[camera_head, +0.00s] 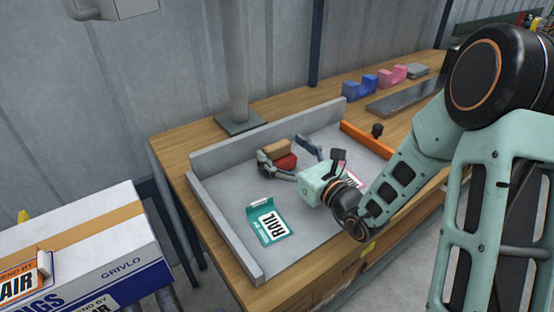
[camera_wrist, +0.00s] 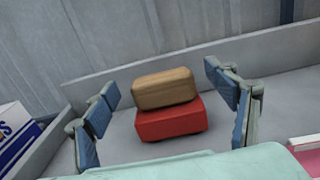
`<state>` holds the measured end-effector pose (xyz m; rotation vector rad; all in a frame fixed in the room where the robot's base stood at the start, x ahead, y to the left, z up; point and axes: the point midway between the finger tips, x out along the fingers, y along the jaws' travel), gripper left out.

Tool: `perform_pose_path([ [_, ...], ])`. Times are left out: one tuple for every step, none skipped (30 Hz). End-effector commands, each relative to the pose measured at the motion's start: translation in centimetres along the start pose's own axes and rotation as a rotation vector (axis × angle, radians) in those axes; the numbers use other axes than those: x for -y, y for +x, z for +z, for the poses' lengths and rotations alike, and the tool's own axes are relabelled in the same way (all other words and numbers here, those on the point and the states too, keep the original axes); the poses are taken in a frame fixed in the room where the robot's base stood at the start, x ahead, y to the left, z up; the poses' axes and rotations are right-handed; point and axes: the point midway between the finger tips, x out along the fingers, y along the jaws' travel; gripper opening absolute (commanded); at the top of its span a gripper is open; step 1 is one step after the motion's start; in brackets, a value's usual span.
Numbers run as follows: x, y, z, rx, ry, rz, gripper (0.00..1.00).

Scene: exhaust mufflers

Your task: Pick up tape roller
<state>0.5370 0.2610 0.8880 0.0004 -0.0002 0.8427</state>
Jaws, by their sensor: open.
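A red block with a tan, rounded block on top (camera_head: 277,148) sits in the grey tray (camera_head: 222,228), near its back wall. In the wrist view the tan part (camera_wrist: 165,89) rests on the red part (camera_wrist: 170,119); I cannot tell for sure whether this is the tape roller. My gripper (camera_head: 287,153) is open, its blue-grey fingers spread left and right of the red and tan thing. In the wrist view my gripper (camera_wrist: 168,108) shows a gap on both sides of it, and nothing is held.
A green RAIL label (camera_head: 268,222) lies in the tray's front left, and a pink-red label (camera_head: 350,180) lies partly behind my gripper. An orange bar (camera_head: 366,138) edges the tray's right. Blue (camera_head: 361,86) and pink (camera_head: 393,75) holders stand behind. A box (camera_head: 75,250) is at left.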

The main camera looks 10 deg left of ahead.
Motion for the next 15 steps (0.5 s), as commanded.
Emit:
perform_pose_path([
  [-0.2,0.8,0.1,0.002,-0.001,0.003,0.78],
  [-0.1,1.2,0.0,0.001,-0.001,0.002,0.78],
  [-0.1,1.7,0.0,0.0,-0.001,0.001,0.78],
  [-0.1,2.0,0.0,0.0,0.0,0.001,0.78],
  [-0.1,2.2,0.0,0.0,0.0,0.0,0.78],
  [-0.1,2.4,0.0,0.0,0.0,0.001,0.78],
  [-0.1,2.5,0.0,0.0,0.0,0.001,0.78],
  [-0.1,2.5,0.0,0.0,0.0,0.001,0.78],
  [-0.1,2.6,0.1,0.0,0.0,0.0,0.78],
  [0.0,2.5,0.1,0.0,0.0,0.0,0.78],
  [0.0,2.5,0.1,0.0,0.0,0.0,0.78],
  [0.0,2.5,0.1,0.0,0.0,0.0,0.78],
  [0.0,2.5,0.1,0.0,0.0,0.0,0.78],
  [0.0,2.5,0.1,0.0,0.0,0.0,0.76],
  [0.0,2.5,0.1,0.0,0.0,0.0,0.72],
])
